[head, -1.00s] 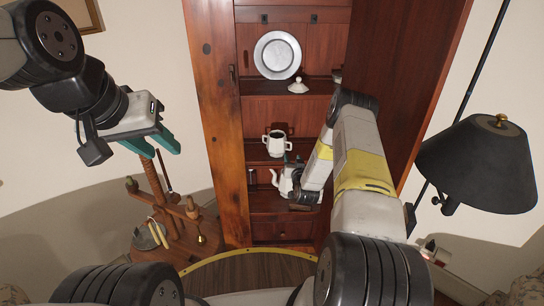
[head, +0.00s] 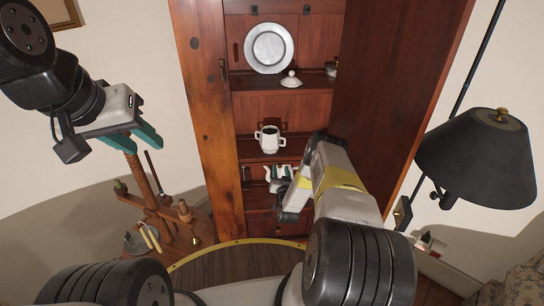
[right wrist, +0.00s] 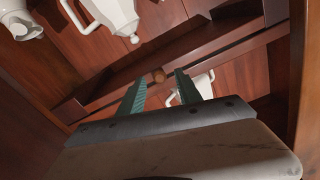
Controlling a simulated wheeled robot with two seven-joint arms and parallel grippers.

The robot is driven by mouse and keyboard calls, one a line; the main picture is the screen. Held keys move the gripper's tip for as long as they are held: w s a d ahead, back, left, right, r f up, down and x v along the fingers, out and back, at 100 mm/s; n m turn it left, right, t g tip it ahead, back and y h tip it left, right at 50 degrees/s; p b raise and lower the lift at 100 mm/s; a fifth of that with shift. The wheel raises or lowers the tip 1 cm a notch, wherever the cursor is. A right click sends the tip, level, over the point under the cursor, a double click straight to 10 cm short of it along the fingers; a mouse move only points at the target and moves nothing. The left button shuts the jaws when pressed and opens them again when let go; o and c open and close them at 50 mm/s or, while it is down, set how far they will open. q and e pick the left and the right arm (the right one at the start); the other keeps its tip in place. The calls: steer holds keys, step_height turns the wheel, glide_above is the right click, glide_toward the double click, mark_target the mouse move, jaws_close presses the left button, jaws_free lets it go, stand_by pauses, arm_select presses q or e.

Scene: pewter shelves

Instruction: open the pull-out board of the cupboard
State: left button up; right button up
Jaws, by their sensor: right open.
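The wooden cupboard (head: 206,110) stands open ahead of me. In the right wrist view a small round wooden knob (right wrist: 158,75) sits on a narrow wooden strip (right wrist: 205,57), which looks like the front edge of the pull-out board. My right gripper (right wrist: 160,88) is open and empty, its two teal fingertips on either side of the knob in the picture; I cannot tell whether they touch it. In the head view my right gripper (head: 287,182) is at the lower shelf and hides the strip and knob. My left gripper (head: 137,141) is open and empty, left of the cupboard.
A pewter plate (head: 268,48), a lidded piece (head: 291,79) and a two-handled cup (head: 269,139) stand on the shelves. A teapot (head: 273,182) is partly hidden by my right gripper. The open door (head: 395,90) and black lamp (head: 478,160) are right; a wooden stand (head: 165,212) is left.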

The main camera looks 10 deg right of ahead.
steer(key=shift+w, duration=0.35)
jaws_close()
stand_by(1.2)
